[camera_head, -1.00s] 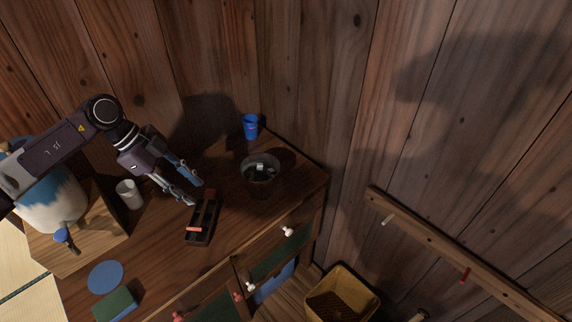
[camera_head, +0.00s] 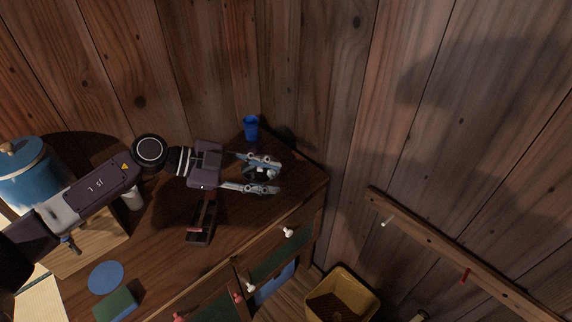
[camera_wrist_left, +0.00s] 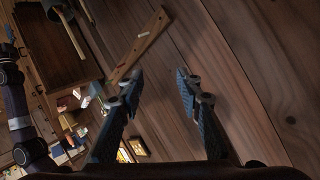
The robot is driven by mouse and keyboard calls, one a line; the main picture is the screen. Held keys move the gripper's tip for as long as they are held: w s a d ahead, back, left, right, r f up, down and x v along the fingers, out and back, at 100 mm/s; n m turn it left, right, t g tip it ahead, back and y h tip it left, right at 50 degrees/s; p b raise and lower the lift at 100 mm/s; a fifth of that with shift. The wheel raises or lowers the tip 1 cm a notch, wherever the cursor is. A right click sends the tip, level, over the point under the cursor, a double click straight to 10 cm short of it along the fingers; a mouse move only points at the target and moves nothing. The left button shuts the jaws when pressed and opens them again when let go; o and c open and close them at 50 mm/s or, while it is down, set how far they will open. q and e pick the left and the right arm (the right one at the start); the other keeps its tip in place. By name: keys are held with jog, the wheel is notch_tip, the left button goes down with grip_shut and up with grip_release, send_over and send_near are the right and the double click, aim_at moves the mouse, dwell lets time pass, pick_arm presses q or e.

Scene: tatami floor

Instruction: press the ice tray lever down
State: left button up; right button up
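A dark, narrow tray-like object with a red part at its near end, which looks like the ice tray (camera_head: 201,225), lies on the wooden cabinet top. Which part of it is the lever is too small to tell. My left gripper (camera_head: 271,178) is open, to the right of and beyond the tray, over the dark bucket. Its two fingers point right and show apart in the left wrist view (camera_wrist_left: 159,84), with nothing between them but the plank wall behind. The tray does not show clearly in the wrist view. My right gripper is not in view.
A dark bucket is mostly hidden by the left gripper. A blue cup (camera_head: 251,128) stands behind it. A white cup (camera_head: 132,199), a blue pot (camera_head: 28,172), a blue disc (camera_head: 106,278) and a green block (camera_head: 115,304) are left. A yellow basket (camera_head: 367,297) is on the floor.

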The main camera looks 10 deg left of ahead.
pick_arm(q)
jog(key=shift+w+d+r+t+h, duration=0.15)
jog(key=shift+d+r+t+h, duration=0.35)
jog(key=shift+d+r, duration=0.5)
jog(key=shift+w+d+r+t+h, duration=0.15)
jog(key=shift+d+r+t+h, duration=0.5)
jog(key=shift+d, duration=0.55)
jog(key=shift+r, duration=0.1)
